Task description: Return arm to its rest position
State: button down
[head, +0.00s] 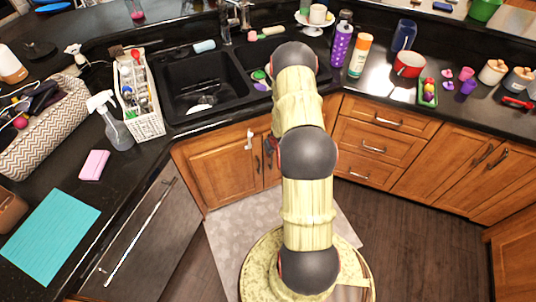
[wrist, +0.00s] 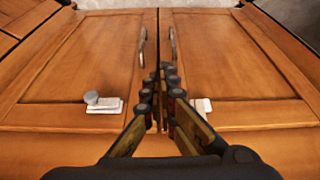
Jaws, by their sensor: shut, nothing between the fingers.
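My arm (head: 308,150) rises from its base in the middle of the head view and bends toward the double sink (head: 205,85). In the wrist view my gripper (wrist: 160,75) is shut and empty. It points at the wooden cabinet doors, with its fingertips in front of the seam between the left door (wrist: 75,55) and the right door (wrist: 235,55). I cannot tell whether the fingertips touch the doors.
White latches (wrist: 103,104) sit on the doors. The dark counter edge runs above the cabinets. A spray bottle (head: 112,125), a white caddy (head: 148,122), a purple bottle (head: 340,47) and a red pot (head: 408,66) stand on the counter. The floor (head: 420,225) to the right is clear.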

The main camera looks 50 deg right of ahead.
jog(key=shift+v, duration=1.25)
